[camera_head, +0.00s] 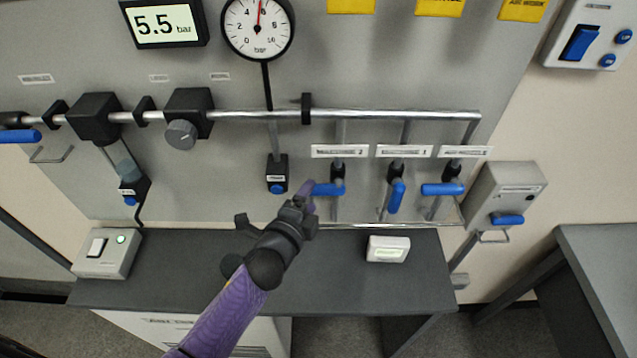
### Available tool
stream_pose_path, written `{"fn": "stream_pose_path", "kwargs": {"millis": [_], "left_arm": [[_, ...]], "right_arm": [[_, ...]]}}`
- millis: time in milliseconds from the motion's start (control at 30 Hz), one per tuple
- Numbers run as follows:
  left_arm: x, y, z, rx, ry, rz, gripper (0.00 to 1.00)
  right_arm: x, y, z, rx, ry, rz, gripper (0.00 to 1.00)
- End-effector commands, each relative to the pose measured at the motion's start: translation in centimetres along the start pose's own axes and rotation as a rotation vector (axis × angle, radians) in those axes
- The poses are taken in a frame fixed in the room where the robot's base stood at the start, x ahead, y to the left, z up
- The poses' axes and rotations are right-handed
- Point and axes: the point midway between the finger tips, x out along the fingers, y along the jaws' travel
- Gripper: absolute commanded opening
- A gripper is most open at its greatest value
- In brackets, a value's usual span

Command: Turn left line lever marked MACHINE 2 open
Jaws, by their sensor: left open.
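The left line lever (330,189) is a blue handle lying level, crosswise to its thin pipe. It is below a white label (340,151) whose small print seems to read MACHINE 2. My left gripper (304,193) reaches up from the bottom and is open at the left end of this blue handle. I cannot tell whether its fingers touch the handle or stand around it. My right gripper is not in view.
The middle lever (396,196) points down, and the right lever (443,189) lies level. A pressure gauge (258,28) and a 5.5 bar display (163,24) are above. A dark bench (330,270) below bears a small white device (388,249) and a switch box (107,253).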

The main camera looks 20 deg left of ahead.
Motion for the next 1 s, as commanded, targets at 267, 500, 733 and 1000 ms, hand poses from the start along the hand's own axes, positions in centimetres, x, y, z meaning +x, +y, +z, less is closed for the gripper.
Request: {"fn": "stream_pose_path", "kwargs": {"millis": [267, 500, 733, 1000], "left_arm": [[3.7, 0.1, 0.0, -0.003, 0.001, 0.001, 0.71], [3.8, 0.1, 0.0, -0.003, 0.001, 0.002, 0.71], [3.8, 0.1, 0.0, -0.003, 0.001, 0.002, 0.29], [3.8, 0.1, 0.0, -0.003, 0.001, 0.002, 0.00]], "right_arm": [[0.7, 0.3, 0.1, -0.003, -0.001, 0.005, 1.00], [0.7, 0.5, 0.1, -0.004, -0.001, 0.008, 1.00], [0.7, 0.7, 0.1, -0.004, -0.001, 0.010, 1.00], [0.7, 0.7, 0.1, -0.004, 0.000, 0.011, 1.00]]}}
